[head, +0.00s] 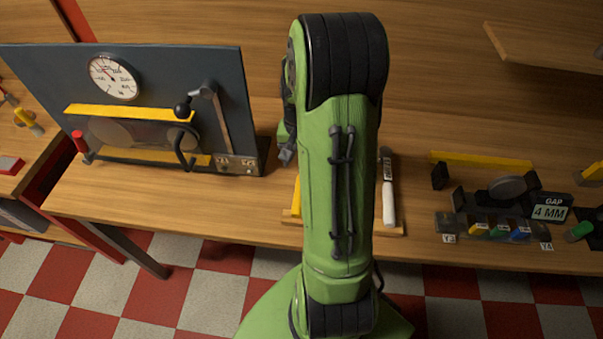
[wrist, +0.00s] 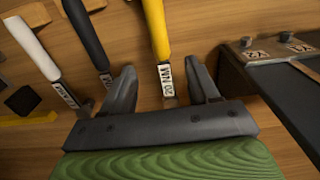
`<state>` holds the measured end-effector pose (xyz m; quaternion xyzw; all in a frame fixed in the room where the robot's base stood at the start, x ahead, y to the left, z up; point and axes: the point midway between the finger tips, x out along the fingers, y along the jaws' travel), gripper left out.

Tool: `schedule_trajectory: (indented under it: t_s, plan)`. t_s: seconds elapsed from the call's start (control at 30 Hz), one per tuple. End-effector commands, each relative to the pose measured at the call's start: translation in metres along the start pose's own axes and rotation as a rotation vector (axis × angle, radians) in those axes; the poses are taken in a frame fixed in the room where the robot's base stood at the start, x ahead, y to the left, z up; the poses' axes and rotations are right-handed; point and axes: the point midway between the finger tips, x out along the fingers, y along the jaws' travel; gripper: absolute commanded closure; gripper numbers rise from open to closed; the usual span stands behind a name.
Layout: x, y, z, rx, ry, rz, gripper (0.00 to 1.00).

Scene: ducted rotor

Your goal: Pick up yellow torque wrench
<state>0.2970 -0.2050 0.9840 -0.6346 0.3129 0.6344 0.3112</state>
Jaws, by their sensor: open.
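The yellow torque wrench (wrist: 158,30) lies between the two fingers of my gripper (wrist: 161,66) in the wrist view. Its label reads 20 NM, and I see a gap on both sides of it. My gripper is open. In the head view only a sliver of the yellow wrench (head: 296,196) shows left of my arm, which hides the rest. A dark finger of my gripper (head: 287,155) shows beside the arm there.
A black-handled wrench (wrist: 86,32) and a white-handled wrench (wrist: 34,46) lie left of the yellow one. A dark gauge panel (head: 225,75) stands at left on the bench. A GAP 4 MM sign (head: 550,208) and blocks stand at right.

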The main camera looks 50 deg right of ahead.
Motion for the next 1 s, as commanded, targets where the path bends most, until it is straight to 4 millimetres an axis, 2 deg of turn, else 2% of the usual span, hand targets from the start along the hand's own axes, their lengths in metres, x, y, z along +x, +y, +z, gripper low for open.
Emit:
schedule_trajectory:
  t_s: [0.03, 0.2, 0.37, 0.6, 0.7, 0.87, 1.0]
  plan:
    - [0.018, 0.001, 0.001, 0.002, -0.007, 0.002, 0.40]
    - [0.058, 0.001, 0.001, 0.001, -0.004, 0.001, 0.40]
    - [0.075, 0.000, 0.001, 0.000, -0.001, 0.001, 0.40]
    - [0.118, -0.001, 0.004, 0.000, -0.003, 0.001, 0.40]
    - [0.124, -0.002, 0.003, 0.000, 0.000, 0.001, 0.40]
    - [0.123, -0.002, 0.003, 0.000, 0.001, 0.000, 0.40]
    - [0.123, -0.002, 0.003, 0.000, 0.001, 0.000, 0.58]
